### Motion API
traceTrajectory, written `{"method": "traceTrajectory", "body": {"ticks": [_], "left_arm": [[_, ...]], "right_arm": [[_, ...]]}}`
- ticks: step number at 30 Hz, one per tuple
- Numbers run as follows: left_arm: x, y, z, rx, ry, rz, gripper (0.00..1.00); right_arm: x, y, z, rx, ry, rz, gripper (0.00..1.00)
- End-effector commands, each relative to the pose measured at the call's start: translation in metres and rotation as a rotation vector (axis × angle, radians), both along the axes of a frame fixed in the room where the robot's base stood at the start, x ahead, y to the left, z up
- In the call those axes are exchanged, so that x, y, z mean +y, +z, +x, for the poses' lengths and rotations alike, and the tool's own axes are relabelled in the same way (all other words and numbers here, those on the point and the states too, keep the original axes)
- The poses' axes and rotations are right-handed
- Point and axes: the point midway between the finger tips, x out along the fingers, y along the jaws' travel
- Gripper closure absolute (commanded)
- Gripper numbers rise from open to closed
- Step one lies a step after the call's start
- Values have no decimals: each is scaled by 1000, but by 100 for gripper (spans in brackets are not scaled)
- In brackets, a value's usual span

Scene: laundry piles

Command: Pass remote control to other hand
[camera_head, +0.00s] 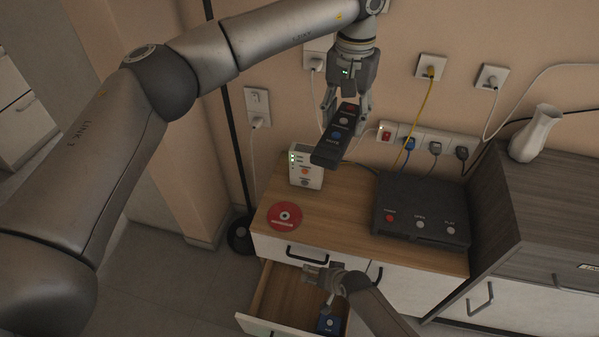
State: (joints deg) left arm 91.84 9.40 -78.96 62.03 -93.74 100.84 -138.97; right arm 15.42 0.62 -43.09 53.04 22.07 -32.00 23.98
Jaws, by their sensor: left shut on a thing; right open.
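A dark remote control (337,137) with red, white and blue buttons hangs in the air above the wooden cabinet. My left gripper (346,106) points down from the top and is shut on the upper end of the remote. My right gripper (322,276) is lower in the picture, over the open drawer at the cabinet's front edge. It is open, apart from the remote, and its fingers are partly hidden by its own body.
The cabinet top (340,211) bears a red disc (285,217), a white box with buttons (306,166) and a black player (421,208). Below, the open drawer (262,290) holds a blue item (328,323). A white vase (535,134) stands at right. Cables hang along the wall.

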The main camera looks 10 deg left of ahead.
Motion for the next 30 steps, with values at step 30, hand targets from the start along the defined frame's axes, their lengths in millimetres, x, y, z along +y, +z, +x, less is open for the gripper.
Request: {"method": "traceTrajectory", "body": {"ticks": [30], "left_arm": [[0,0,0,0,0,0,81]], "right_arm": [[206,359,-34,22,258,-88,29]]}}
